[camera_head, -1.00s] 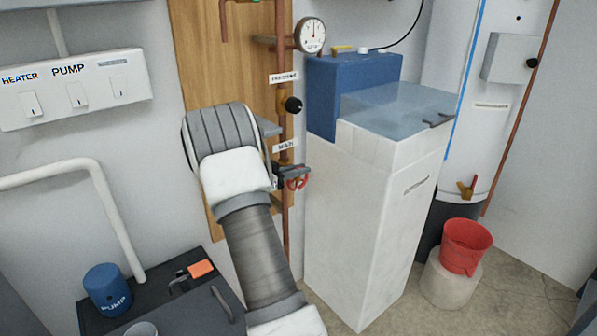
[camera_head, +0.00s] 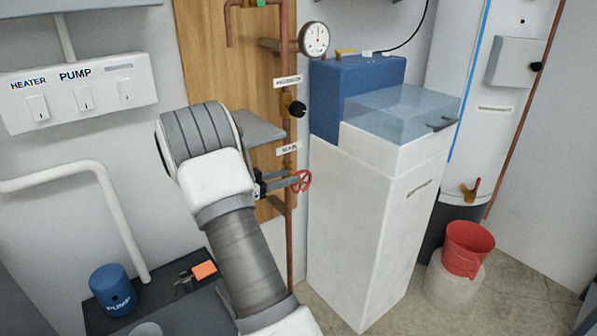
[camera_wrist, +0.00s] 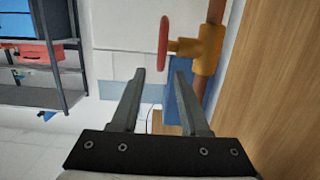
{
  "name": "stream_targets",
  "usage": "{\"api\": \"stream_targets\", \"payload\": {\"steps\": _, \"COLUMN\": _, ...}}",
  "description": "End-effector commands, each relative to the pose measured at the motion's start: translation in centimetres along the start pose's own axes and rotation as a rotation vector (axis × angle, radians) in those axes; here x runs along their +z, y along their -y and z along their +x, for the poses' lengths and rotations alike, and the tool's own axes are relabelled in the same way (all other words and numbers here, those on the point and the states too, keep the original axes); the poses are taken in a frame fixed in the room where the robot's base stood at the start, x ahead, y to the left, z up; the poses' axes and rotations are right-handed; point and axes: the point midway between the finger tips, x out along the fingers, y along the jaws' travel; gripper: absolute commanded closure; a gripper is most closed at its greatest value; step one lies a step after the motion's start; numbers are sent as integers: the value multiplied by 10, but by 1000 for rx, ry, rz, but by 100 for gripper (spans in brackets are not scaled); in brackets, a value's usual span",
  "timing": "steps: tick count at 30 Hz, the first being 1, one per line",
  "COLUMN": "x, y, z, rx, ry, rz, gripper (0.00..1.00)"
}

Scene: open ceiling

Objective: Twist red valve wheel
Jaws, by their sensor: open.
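The red valve wheel (camera_head: 302,181) sits on the copper pipe against the wooden board. The wrist view shows the wheel (camera_wrist: 163,45) nearly edge-on, joined by a brass stem (camera_wrist: 186,47) to the pipe fitting. My gripper (camera_head: 291,180) is beside the wheel on its left in the head view. In the wrist view my gripper (camera_wrist: 161,70) is open and empty, with the wheel just beyond the tips, roughly in line with the gap. The head view does not clearly show whether a fingertip touches the rim.
A black knob (camera_head: 298,109) and a gauge (camera_head: 314,39) are higher along the same pipe. A white cabinet (camera_head: 365,220) stands close on the right. The wooden board (camera_head: 205,50) is behind my arm. A red bucket (camera_head: 467,248) is farther right.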

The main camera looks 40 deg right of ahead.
Motion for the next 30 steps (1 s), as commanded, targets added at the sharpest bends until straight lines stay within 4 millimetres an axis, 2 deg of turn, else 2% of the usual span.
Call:
{"api": "stream_targets", "payload": {"steps": 1, "x": -3, "y": 2, "z": -15, "rx": -6, "ry": 0, "rz": -1, "gripper": 55}}
{"api": "stream_targets", "payload": {"steps": 6, "x": -2, "y": 1, "z": -57, "rx": -5, "ry": -1, "rz": -2, "gripper": 55}}
{"api": "stream_targets", "payload": {"steps": 13, "x": -1, "y": 1, "z": -98, "rx": -3, "ry": 0, "rz": -1, "gripper": 55}}
{"api": "stream_targets", "payload": {"steps": 19, "x": 0, "y": 0, "z": -111, "rx": -1, "ry": -1, "rz": -1, "gripper": 55}}
{"api": "stream_targets", "payload": {"steps": 30, "x": 2, "y": -1, "z": -112, "rx": 2, "ry": 12, "rz": -1, "gripper": 55}}
